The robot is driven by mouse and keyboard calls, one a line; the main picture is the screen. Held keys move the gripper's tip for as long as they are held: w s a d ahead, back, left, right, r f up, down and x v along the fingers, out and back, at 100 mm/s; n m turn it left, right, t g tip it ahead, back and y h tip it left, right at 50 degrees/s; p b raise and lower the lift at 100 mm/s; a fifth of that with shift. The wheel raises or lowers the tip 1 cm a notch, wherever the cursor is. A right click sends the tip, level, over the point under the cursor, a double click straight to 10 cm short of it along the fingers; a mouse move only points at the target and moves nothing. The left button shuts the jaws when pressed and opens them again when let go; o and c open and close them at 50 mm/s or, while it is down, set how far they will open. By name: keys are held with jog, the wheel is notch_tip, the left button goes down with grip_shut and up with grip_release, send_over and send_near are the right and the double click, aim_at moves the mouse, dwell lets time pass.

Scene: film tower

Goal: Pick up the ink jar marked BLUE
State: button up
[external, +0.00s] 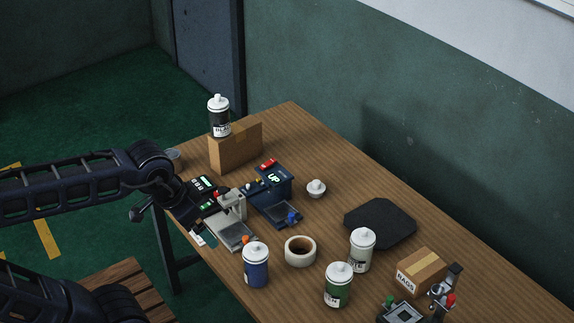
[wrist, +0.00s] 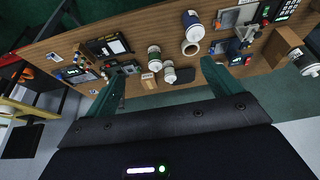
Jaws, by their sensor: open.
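The blue ink jar (external: 256,270) stands upright near the table's front edge, with a white cap and a dark blue body; its label is not legible. In the wrist view the blue jar (wrist: 193,24) is near the top, beyond my fingertips. My gripper (wrist: 163,85) is open and empty, its two teal fingers wide apart. In the external view my wrist is left of the table devices, apart from the blue jar, and the fingers are hard to make out. A green jar (external: 338,288) and a pale jar (external: 361,253) stand right of the blue one.
A tape roll (external: 300,257) lies beside the blue jar. Devices (external: 268,195) crowd the left side.

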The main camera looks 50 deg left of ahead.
jog(key=w+a+f+n+g+h, duration=0.3)
jog(key=w+f+n+h, duration=0.2)
jog(key=w+f, duration=0.25)
jog(key=w+a+f+n+g+h, duration=0.4)
jog(key=w+f+n+h, duration=0.1)
jog(key=w+f, duration=0.25)
jog(key=w+a+f+n+t+h, duration=0.2)
jog(key=a+f+n, duration=0.1)
jog(key=a+f, duration=0.15)
jog(key=w+a+f+n+t+h, duration=0.1)
jog(key=w+a+f+n+h, duration=0.15)
jog(key=f, duration=0.35)
jog(key=n+t+h, duration=0.2)
jog(key=n+t, duration=0.4)
jog(key=n, duration=0.1)
send_near(265, 263)
jog(key=shift+w+d+f, duration=0.25)
jog(key=shift+w+d, duration=0.7)
jog(key=shift+d, duration=0.1)
jog(key=shift+s+x, duration=0.15)
jog(key=shift+x, duration=1.25)
jog(key=shift+s+x, duration=0.15)
jog(key=shift+x, duration=1.3)
jog(key=c, duration=1.7)
